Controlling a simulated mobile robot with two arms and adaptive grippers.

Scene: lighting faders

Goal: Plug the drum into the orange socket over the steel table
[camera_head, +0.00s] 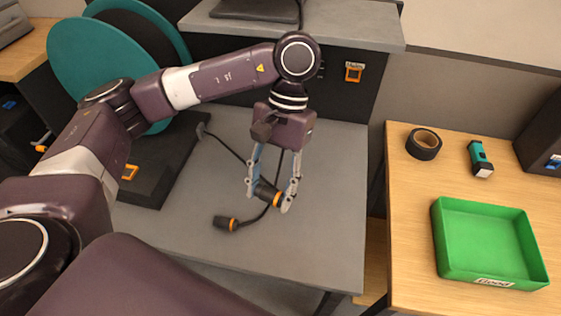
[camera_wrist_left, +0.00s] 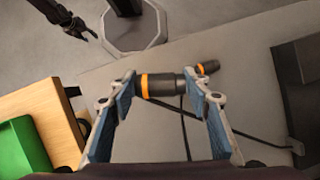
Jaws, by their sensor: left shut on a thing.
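The teal cable drum (camera_head: 95,70) stands at the left back of the steel table (camera_head: 325,215), partly behind my left arm. My left gripper (camera_head: 271,199) is shut across a black plug with an orange ring (camera_head: 265,192), above the table. The plug lies crosswise between the fingers in the left wrist view (camera_wrist_left: 160,85). A second black and orange plug (camera_head: 226,222) is to its left, on a black cable. The orange socket (camera_head: 353,73) is on the dark panel behind the table, apart from the held plug. A dark part, apparently my right gripper (camera_wrist_left: 82,25), shows in the wrist view; its jaws are unclear.
Another orange socket (camera_head: 130,172) is on the black base at left. A grey shelf (camera_head: 330,25) overhangs the dark panel. The wooden table (camera_head: 405,235) at right holds a green tray (camera_head: 487,235), black tape roll (camera_head: 423,144) and teal torch (camera_head: 480,158). The steel table's right side is clear.

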